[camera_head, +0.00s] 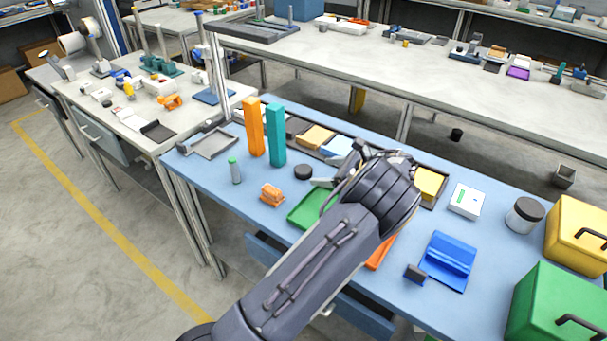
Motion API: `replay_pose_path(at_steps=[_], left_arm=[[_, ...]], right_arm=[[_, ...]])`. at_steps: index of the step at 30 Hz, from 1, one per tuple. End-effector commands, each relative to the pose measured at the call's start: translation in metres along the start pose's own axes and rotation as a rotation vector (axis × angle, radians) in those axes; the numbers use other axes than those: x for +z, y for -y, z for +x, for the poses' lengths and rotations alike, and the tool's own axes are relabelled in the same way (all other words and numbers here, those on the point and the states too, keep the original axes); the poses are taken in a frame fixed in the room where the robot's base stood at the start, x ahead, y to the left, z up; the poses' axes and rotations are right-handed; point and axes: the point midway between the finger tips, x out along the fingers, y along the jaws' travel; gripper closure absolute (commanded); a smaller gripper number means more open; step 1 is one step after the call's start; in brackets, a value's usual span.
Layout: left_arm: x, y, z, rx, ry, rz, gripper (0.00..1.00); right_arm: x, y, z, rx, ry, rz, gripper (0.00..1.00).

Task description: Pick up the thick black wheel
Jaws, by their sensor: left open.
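The thick black wheel (303,171) looks like a short dark disc lying flat on the blue table (230,202), left of the table's middle. My left arm comes in from the bottom and reaches over the table. My left gripper (323,172) is open, just right of the wheel, with its fingers pointing left toward it. The wheel does not look held. Whether a fingertip touches it I cannot tell. The wrist hides part of the gripper. My right gripper is not in view.
Tall orange (253,127) and teal (277,135) blocks stand behind the wheel. A small orange part (271,194) and a green-capped cylinder (235,170) stand to its left. A green tray (309,207) lies in front. Blue parts (449,258) and toolboxes (560,300) fill the right.

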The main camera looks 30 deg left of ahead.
Motion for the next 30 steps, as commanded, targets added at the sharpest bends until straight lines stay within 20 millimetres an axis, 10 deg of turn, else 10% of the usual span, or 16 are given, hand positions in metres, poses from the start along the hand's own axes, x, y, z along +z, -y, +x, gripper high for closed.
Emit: replay_pose_path(at_steps=[30], left_arm=[[-0.003, 0.014, 0.072, -0.022, 0.042, 0.033, 0.3]], right_arm=[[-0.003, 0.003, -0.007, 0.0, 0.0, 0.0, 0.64]])
